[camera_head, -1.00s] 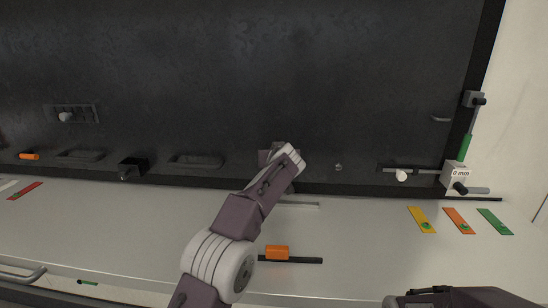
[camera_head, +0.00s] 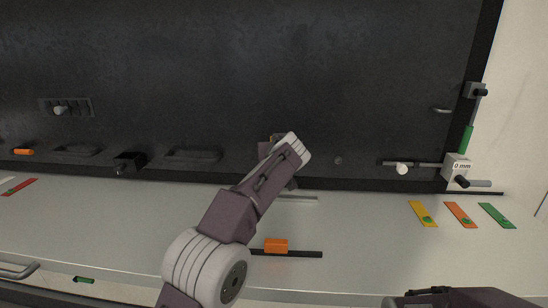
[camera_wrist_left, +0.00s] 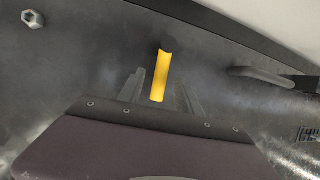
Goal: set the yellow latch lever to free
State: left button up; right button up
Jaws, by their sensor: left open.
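The yellow latch lever (camera_wrist_left: 161,77) shows in the left wrist view as a bright bar with a dark upper end, close to the dark panel. My left gripper (camera_wrist_left: 160,88) is open, with one finger on each side of the lever's lower part in the wrist picture. I cannot tell whether either finger touches it. My right gripper is out of view; only part of my right arm shows at the bottom right.
The dark panel (camera_head: 200,80) has recessed handles and a white knob on a slider (camera_head: 402,168) at right. A block marked 0 mm (camera_head: 457,166) sits near its right edge. The pale ledge (camera_head: 120,225) below carries an orange slider (camera_head: 276,245) and coloured tags (camera_head: 460,215).

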pick_arm(q)
jog(key=b+v, duration=0.1)
jog(key=v, duration=0.3)
jog(key=shift+s+r, duration=0.1)
jog(key=shift+s, duration=0.25)
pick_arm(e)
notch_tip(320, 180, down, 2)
